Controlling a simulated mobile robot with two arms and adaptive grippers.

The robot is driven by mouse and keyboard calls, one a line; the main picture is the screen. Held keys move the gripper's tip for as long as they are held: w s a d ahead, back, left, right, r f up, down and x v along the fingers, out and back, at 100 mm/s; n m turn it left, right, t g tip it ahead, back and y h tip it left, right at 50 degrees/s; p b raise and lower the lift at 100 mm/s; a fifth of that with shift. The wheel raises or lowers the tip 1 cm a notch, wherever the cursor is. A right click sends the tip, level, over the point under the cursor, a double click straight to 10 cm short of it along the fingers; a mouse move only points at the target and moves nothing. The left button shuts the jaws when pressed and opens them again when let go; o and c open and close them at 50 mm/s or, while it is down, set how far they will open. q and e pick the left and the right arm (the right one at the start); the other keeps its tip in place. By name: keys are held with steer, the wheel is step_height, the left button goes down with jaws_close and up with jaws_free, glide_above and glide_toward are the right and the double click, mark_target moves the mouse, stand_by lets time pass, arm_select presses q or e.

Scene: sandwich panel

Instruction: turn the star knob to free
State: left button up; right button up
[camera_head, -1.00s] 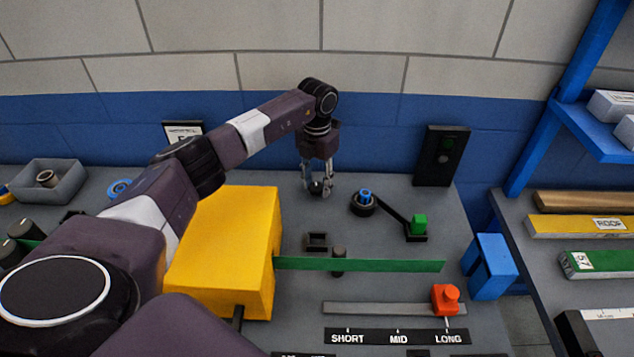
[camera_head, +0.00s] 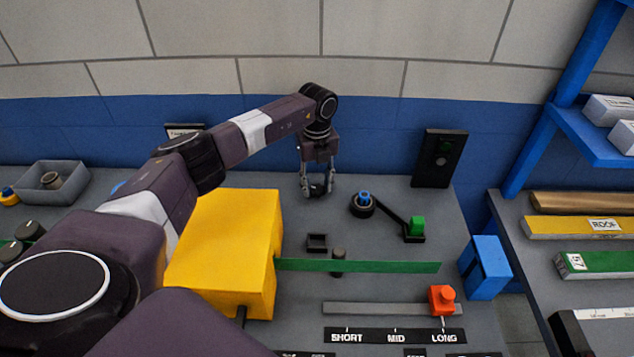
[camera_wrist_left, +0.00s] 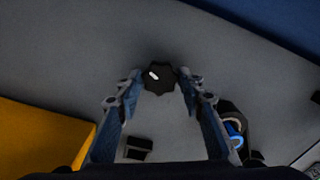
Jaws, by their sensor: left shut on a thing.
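The star knob (camera_wrist_left: 159,78) is black and lobed, with a short white mark on its upper left part in the left wrist view. My left gripper (camera_head: 317,191) points down at the back of the grey bench top and is shut on the knob, one finger on each side. In the head view the knob is a small dark shape between the fingers, mostly hidden. No label for its settings is readable. My right gripper is not in view.
A yellow box (camera_head: 225,250) stands left of the gripper, with a green strip (camera_head: 390,266) running right from it. A blue-topped knob with a black lever (camera_head: 392,215) and green block lies to the right. A black panel (camera_head: 439,158) stands behind.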

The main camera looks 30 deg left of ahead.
mark_target(317, 188)
arm_select(q)
steer(key=n+p, duration=0.1)
steer(key=n, duration=0.3)
steer(key=shift+r+n, duration=0.1)
steer(key=shift+n, duration=0.2)
stand_by(0.3)
steer(key=o, duration=1.2)
steer(key=shift+c, duration=0.2)
step_height(317, 188, up, 12)
